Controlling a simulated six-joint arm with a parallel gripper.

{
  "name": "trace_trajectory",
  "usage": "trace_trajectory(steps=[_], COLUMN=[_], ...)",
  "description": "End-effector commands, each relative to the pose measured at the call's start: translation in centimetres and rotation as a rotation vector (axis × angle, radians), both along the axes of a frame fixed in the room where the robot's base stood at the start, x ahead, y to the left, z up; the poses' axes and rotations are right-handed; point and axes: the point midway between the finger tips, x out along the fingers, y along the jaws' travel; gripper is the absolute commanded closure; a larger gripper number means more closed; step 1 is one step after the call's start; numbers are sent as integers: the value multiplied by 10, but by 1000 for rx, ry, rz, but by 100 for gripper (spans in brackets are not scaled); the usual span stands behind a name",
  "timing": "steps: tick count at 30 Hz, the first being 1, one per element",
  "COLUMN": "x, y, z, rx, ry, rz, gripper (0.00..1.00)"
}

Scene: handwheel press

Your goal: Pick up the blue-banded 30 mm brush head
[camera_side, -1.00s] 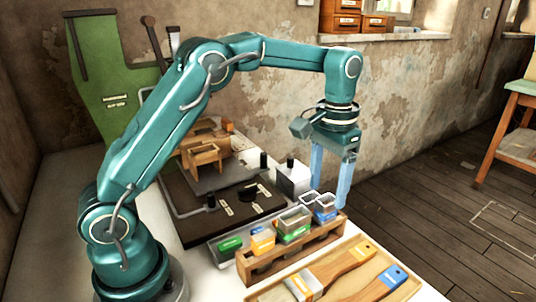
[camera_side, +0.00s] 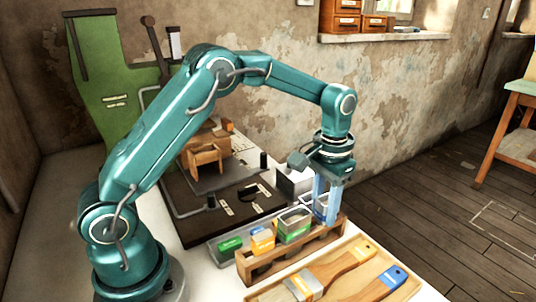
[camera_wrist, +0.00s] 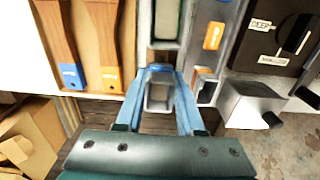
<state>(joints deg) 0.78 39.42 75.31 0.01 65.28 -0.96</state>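The blue-banded brush head (camera_wrist: 158,94) is a hollow rectangular frame with a blue band at the end of the wooden rack (camera_side: 290,254). In the wrist view it lies between the two pale blue fingers of my gripper (camera_wrist: 160,84). In the side view my gripper (camera_side: 326,215) points straight down at the rack's far right end, its fingertips low around the head. The fingers largely hide the head there. The fingers stand close to the head's sides; I cannot tell whether they touch it.
A green-banded head (camera_side: 294,224) and an orange-banded one (camera_side: 263,241) stand in the rack close by. A tray (camera_side: 365,292) with wooden-handled brushes lies in front. The dark press base (camera_side: 190,190) and a pale metal block (camera_side: 292,184) are behind the rack.

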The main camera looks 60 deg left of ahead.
Motion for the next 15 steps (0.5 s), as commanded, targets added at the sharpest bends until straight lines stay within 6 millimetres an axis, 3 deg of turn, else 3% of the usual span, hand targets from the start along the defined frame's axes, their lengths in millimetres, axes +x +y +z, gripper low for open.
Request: trace_trajectory(steps=[10, 15], x=[0, 1], y=[0, 0], z=[1, 11], rx=[0, 0], ry=[-1, -5], rz=[0, 0], gripper=[100, 100])
